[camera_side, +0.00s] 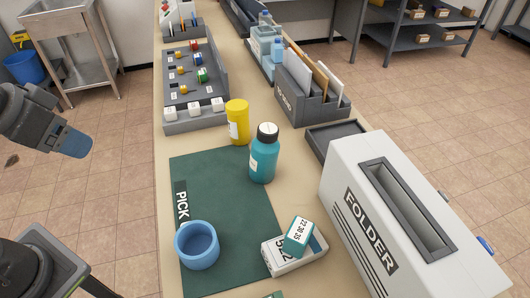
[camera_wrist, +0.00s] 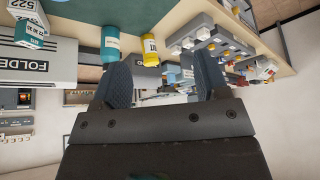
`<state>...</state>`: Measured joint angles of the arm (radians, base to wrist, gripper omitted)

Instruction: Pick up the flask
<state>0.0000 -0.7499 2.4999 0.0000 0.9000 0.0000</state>
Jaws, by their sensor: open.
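The flask looks to be the teal bottle with a dark cap and pale label (camera_side: 264,158), upright at the upper right of the green mat (camera_side: 230,215). It also shows in the wrist view (camera_wrist: 110,46), upside down, near the left finger. A yellow jar (camera_side: 238,124) stands just behind it, and shows right of it in the wrist view (camera_wrist: 151,50). My gripper (camera_side: 77,143) is off the table's left side, well apart from the flask. In the wrist view its two fingers (camera_wrist: 163,78) are spread with nothing between them.
A blue cup (camera_side: 197,246) stands on the mat's front left. A white folder box (camera_side: 400,225) stands at right. A grey sorter with envelopes (camera_side: 312,95) and a pegged tray (camera_side: 194,122) are behind.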

